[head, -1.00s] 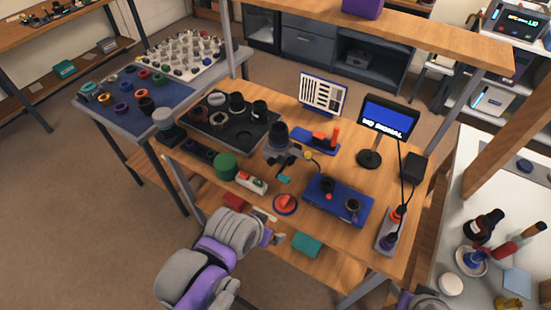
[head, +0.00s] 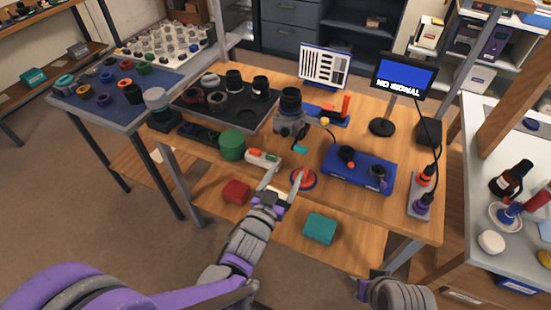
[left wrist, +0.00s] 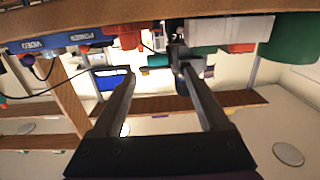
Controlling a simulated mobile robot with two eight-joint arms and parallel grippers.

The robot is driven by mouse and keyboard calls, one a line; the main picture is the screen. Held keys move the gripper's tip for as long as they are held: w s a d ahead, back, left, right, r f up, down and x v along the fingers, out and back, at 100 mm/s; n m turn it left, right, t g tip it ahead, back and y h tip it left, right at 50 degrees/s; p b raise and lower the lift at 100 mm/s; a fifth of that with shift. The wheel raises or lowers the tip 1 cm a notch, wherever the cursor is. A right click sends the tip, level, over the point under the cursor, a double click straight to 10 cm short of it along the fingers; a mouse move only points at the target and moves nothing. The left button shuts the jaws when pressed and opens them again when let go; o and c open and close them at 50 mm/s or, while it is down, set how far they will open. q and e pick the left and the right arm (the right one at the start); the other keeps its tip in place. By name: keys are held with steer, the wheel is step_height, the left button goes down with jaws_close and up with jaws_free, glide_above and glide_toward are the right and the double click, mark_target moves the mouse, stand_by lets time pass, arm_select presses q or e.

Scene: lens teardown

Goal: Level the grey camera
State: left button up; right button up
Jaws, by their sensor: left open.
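The grey camera (head: 289,124) stands on the wooden bench with a black lens on top, pointing up. A small teal part (head: 300,150) shows at its front. I cannot tell how far the camera is tilted. My left gripper (head: 284,178) is open and empty at the bench's front edge, nearer to me than the camera. In the left wrist view, which is upside down, the camera (left wrist: 177,55) shows beyond the two spread fingers, apart from them. My right gripper (head: 368,286) is at the bottom right, far from the camera; its fingers are unclear.
A red round knob (head: 303,178) is close beside my left fingers. A switch box (head: 263,157) and green cylinder (head: 232,145) stand to the left. A blue box (head: 358,170) and monitor (head: 402,77) stand to the right. A dark tray (head: 224,118) lies behind left.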

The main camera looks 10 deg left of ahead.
mark_target(301, 149)
arm_select(q)
steer(key=x, duration=1.1)
steer(key=shift+s+d+r, duration=0.1)
steer(key=shift+d, duration=0.1)
jaws_close()
